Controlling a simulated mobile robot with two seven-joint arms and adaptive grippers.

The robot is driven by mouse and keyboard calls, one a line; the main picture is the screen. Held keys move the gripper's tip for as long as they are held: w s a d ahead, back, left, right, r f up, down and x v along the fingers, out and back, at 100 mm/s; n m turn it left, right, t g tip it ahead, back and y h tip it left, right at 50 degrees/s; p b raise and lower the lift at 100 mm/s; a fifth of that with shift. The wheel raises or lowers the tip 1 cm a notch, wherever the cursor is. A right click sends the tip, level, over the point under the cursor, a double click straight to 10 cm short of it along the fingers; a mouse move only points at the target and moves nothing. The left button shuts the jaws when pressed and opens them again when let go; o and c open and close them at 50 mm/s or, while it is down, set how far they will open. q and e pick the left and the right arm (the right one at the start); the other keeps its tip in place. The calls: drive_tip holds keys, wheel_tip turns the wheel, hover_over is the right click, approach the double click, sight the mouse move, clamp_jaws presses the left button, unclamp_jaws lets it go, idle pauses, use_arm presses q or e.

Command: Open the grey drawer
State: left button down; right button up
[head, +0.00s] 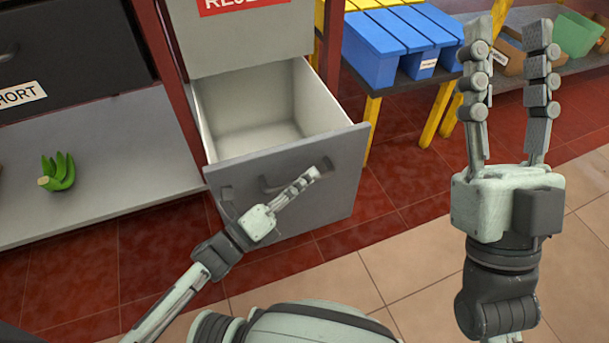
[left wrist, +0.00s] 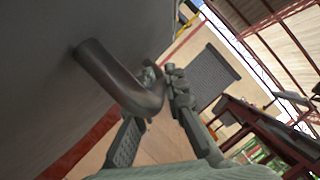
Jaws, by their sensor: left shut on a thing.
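The grey drawer (head: 336,205) stands pulled out from its cabinet in the head view, and its pale, empty inside shows. Its dark handle (head: 268,186) is on the front panel, partly covered by my left gripper (head: 312,177). In the left wrist view the curved handle (left wrist: 112,78) runs between the fingers of my left gripper (left wrist: 160,84), which is shut on it. My right gripper (head: 512,38) is raised at the right of the head view, fingers apart and empty, away from the drawer.
A grey shelf (head: 110,150) with a green plant piece (head: 58,172) is left of the drawer. A blue crate-like block (head: 395,45) stands on a yellow-legged stand to the right. Tiled floor (head: 330,268) in front of the drawer looks free.

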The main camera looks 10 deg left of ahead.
use_arm(q)
drive_tip(key=c, duration=1.6)
unclamp_jaws()
drive_tip(key=shift+o, duration=0.2)
drive_tip(key=v, duration=0.7)
drive_tip(key=shift+s+a, duration=0.2)
drive_tip(key=shift+s, duration=0.05)
